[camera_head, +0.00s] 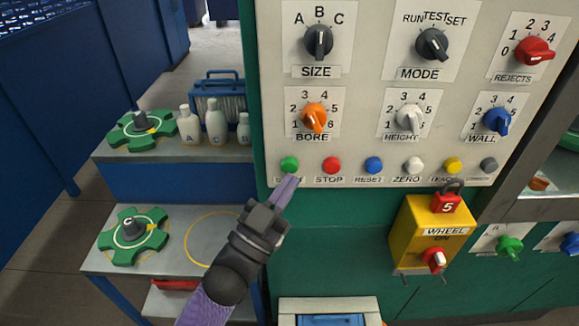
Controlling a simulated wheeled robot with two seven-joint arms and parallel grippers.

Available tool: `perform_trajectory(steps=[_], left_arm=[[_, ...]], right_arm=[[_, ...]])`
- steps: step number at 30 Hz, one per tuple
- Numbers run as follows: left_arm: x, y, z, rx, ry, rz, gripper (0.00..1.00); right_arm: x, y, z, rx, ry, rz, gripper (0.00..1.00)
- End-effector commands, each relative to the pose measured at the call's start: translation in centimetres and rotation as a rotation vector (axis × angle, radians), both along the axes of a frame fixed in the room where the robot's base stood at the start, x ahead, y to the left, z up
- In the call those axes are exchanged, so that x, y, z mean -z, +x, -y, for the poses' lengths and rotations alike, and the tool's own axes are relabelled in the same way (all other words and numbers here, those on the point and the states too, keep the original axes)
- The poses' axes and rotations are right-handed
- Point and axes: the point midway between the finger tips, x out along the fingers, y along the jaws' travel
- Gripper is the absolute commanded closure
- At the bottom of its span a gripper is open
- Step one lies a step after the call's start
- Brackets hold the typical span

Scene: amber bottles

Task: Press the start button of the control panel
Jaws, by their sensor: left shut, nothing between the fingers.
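The control panel (363,150) is a pale upright plate with knobs and a row of round buttons along its lower edge. The green button (289,165) is at the left end of that row, and its label is mostly hidden by my fingers. My left gripper (290,181) is shut and empty. Its purple fingertips are just below the green button in the picture; I cannot tell whether they touch it. The red STOP button (331,165) is just to the right. My right gripper is not in view.
A yellow WHEEL box (428,237) with a red padlock (447,203) juts out right of my gripper. Shelves at left hold green star wheels (134,237) and white bottles (215,122).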

Motion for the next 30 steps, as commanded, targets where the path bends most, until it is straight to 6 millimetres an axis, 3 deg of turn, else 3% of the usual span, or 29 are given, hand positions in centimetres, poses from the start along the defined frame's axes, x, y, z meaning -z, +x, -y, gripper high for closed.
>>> perform_trajectory(steps=[30], left_arm=[[-0.01, 0.88, 0.00, 0.000, 0.000, 0.000, 1.00]], right_arm=[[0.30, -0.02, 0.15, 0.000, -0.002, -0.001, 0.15]])
